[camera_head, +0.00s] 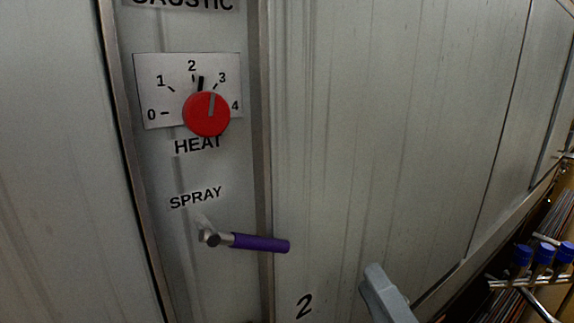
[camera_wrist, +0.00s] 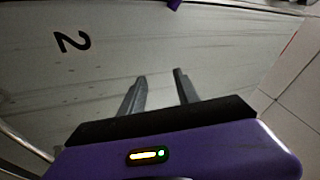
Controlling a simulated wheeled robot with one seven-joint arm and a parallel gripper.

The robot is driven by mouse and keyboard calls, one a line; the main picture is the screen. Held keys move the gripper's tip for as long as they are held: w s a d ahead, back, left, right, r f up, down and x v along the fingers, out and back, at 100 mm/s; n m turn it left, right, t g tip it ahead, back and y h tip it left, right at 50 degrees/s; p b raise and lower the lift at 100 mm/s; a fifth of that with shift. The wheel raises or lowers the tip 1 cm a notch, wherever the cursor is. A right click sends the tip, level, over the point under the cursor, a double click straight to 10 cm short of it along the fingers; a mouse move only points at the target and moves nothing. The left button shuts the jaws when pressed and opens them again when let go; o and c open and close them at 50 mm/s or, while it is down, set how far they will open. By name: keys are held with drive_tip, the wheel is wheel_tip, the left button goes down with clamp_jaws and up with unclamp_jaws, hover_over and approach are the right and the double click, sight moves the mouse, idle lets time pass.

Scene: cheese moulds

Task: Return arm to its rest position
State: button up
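My gripper (camera_wrist: 161,76) shows in the wrist view, with its two grey fingers apart and nothing between them. The fingers point toward a pale metal panel marked with a black 2 (camera_wrist: 72,42), which lies left of them. In the head view a grey part enters at the bottom edge, right of the 2 (camera_head: 304,306); I cannot tell for sure whether it is mine. The rest of my arm is out of view there.
A red heat knob (camera_head: 206,114) sits on a white scale, its mark between 2 and 3. A purple spray lever (camera_head: 260,243) sticks out to the right below it. Blue-capped items (camera_head: 542,254) stand on a rack at the far right. Pale floor tiles (camera_wrist: 290,85) show right in the wrist view.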

drive_tip(key=s+d+f+n+h, duration=0.4)
drive_tip(key=s+d+f+h, duration=0.3)
drive_tip(key=s+f, duration=0.4)
drive_tip(key=s+f+n+g, duration=0.3)
drive_tip(key=s+f, duration=0.2)
drive_tip(key=s, duration=0.4)
drive_tip(key=s+d+f+n+g, duration=0.1)
drive_tip(key=s+f+n, duration=0.3)
drive_tip(key=s, duration=0.6)
wheel_tip(320, 180, down, 3)
drive_tip(key=shift+r+g+h, duration=0.2)
drive_tip(key=shift+g+h, duration=0.2)
drive_tip(key=shift+g, duration=0.5)
drive_tip(key=shift+s, duration=0.15)
